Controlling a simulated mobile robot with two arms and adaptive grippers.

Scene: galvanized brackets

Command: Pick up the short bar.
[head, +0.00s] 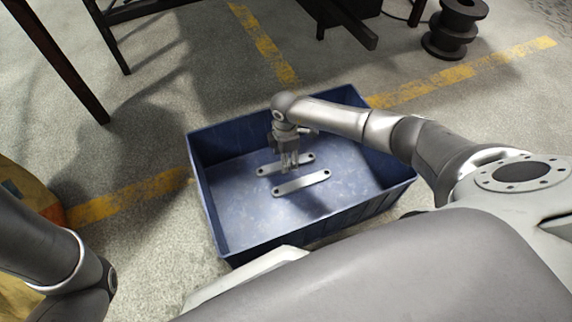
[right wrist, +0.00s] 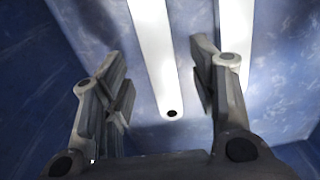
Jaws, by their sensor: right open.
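Two pale metal bars with rounded ends and a hole at each end lie flat, side by side, in a blue bin (head: 215,215). The back bar (head: 270,169) is partly covered by my right gripper (head: 290,166); the front bar (head: 303,183) shows in full. They look close in length, and I cannot tell surely which is shorter. My right gripper points down, open. In the right wrist view one bar (right wrist: 155,60) lies between the spread fingers (right wrist: 163,100), apart from both. The other bar (right wrist: 240,30) is partly hidden behind the right finger. My left gripper is out of view.
The bin's walls surround the bars, and its floor is otherwise clear. A dark spool (head: 455,30) stands on the concrete floor at the upper right. Dark furniture legs (head: 62,65) stand at the upper left. Yellow lines mark the floor.

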